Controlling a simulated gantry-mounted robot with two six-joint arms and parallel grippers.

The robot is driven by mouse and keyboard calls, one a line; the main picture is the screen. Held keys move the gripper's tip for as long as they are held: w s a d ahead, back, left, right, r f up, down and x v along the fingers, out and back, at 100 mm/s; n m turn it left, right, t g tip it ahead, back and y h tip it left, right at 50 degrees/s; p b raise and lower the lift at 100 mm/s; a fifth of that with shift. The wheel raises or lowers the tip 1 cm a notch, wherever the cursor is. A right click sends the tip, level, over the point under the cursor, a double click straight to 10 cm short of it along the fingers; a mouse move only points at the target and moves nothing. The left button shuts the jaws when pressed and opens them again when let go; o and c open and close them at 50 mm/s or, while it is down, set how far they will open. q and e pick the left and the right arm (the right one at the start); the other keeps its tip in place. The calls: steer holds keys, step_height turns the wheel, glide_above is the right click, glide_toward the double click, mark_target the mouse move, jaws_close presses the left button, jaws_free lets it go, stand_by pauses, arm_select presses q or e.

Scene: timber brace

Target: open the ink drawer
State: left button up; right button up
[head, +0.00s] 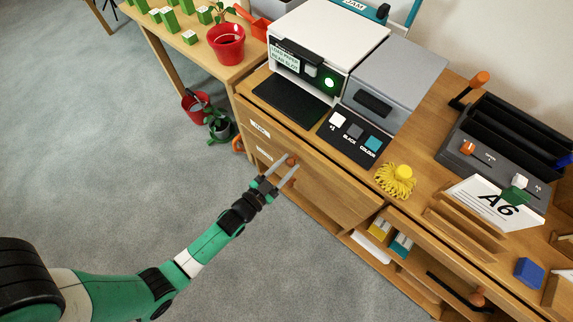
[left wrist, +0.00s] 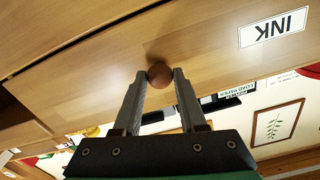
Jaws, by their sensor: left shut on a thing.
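The ink drawer's wooden front (left wrist: 215,45) fills much of the left wrist view, with a white INK label (left wrist: 274,28) at the upper right. Its round brown knob (left wrist: 159,72) sits between the two fingertips of my left gripper (left wrist: 158,82), which is shut on it. In the head view my left gripper (head: 286,166) reaches in from the lower left to the desk's front, where the fingers partly hide the knob. The drawer front looks flush with the desk there; any small gap is too fine to tell. My right gripper is not in view.
A printer (head: 325,45) with black, white and colour buttons stands on the desk above the drawers. A yellow tasselled thing (head: 396,181) lies near the desk edge. Red and dark pots stand on the floor at left. The carpet before the drawers (head: 300,265) is clear.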

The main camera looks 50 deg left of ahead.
arm_select(q)
jaws_close()
steer(key=shift+s+r, duration=0.1)
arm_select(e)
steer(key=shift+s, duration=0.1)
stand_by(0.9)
